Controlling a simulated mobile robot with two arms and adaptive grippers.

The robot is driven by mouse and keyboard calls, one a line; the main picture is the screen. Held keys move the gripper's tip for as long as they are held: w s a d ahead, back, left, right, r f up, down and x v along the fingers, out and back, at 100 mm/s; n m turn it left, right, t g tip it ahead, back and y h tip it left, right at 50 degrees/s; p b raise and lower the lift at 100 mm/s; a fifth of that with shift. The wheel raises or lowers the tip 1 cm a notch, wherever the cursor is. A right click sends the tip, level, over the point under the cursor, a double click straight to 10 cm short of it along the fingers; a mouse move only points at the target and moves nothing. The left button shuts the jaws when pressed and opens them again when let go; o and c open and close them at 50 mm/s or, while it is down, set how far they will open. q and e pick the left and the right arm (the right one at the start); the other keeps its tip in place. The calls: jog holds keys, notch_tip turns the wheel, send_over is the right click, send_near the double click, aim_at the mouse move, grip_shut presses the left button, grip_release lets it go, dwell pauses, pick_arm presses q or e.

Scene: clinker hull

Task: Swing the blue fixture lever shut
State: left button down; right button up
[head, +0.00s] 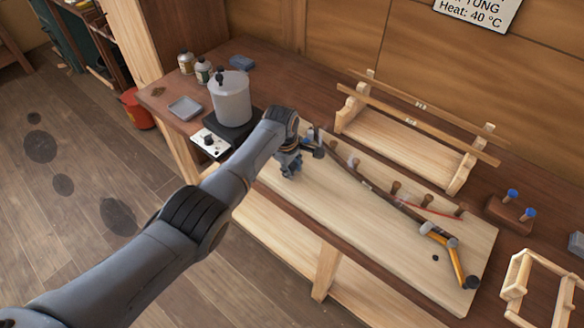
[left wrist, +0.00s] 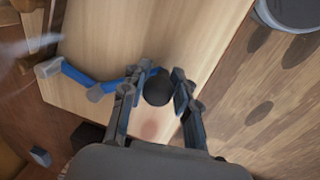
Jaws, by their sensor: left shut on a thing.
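The blue fixture lever (left wrist: 92,79) lies over the pale board in the left wrist view, a bent blue bar with grey joints and a black round knob (left wrist: 157,88) at its end. My left gripper (left wrist: 156,86) has its two fingers on either side of this knob and is shut on it. In the head view my left gripper (head: 289,168) is low over the left end of the board (head: 370,235), and it and my arm hide most of the blue lever. A yellow lever (head: 455,262) with a dark knob is at the board's right end. My right gripper is not in view.
A dark curved strip (head: 385,198) runs along the board past several brown pegs. A white pot (head: 230,97) stands on a dark plate left of my gripper. A wooden rack (head: 410,150) stands behind. The board's front middle is clear.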

pick_arm(q)
jog(key=c, duration=1)
grip_release()
jog(key=shift+w+d+r, duration=0.2)
jog(key=shift+w+r, duration=0.05)
jog(key=shift+r, duration=0.1)
jog(key=shift+c, duration=0.2)
jog(key=shift+o, duration=0.3)
jog(key=shift+s+f, duration=0.1)
jog(key=shift+a, duration=0.1)
notch_tip(320, 180, up, 12)
jog(key=s+a, duration=0.1)
jog(key=shift+s+a+f, duration=0.15)
jog(key=shift+s, duration=0.25)
